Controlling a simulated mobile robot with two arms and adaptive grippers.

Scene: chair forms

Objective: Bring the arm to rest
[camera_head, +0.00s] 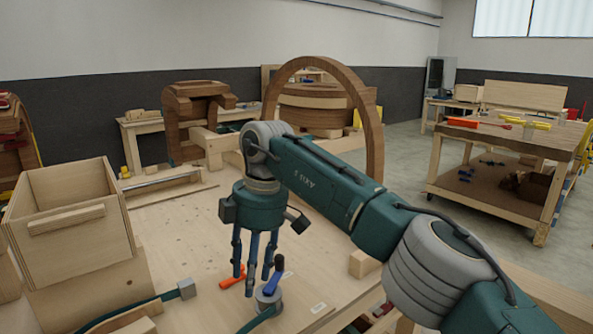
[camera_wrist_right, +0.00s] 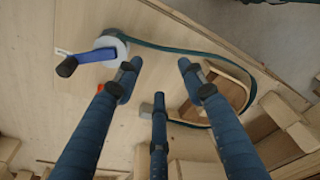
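My right arm comes in from the right in the head view, bent, with its gripper (camera_head: 254,285) pointing down over the wooden workbench (camera_head: 190,225). In the right wrist view the three blue fingers (camera_wrist_right: 158,72) are spread apart with nothing between them. A strap clamp with a blue handle (camera_head: 273,282) stands on the bench just by the fingertips in the head view. In the right wrist view the strap clamp (camera_wrist_right: 105,46) lies left of the fingertips and appears apart from them. Its dark green strap runs around a curved wooden piece (camera_wrist_right: 222,92). My left gripper is not in view.
A wooden box (camera_head: 70,230) stands at the left of the bench. A large wooden hoop (camera_head: 371,115) rises behind my right arm. An orange tool (camera_head: 232,278) lies near the strap clamp. A wooden block (camera_head: 364,264) sits under the forearm. Bare bench lies left of the gripper.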

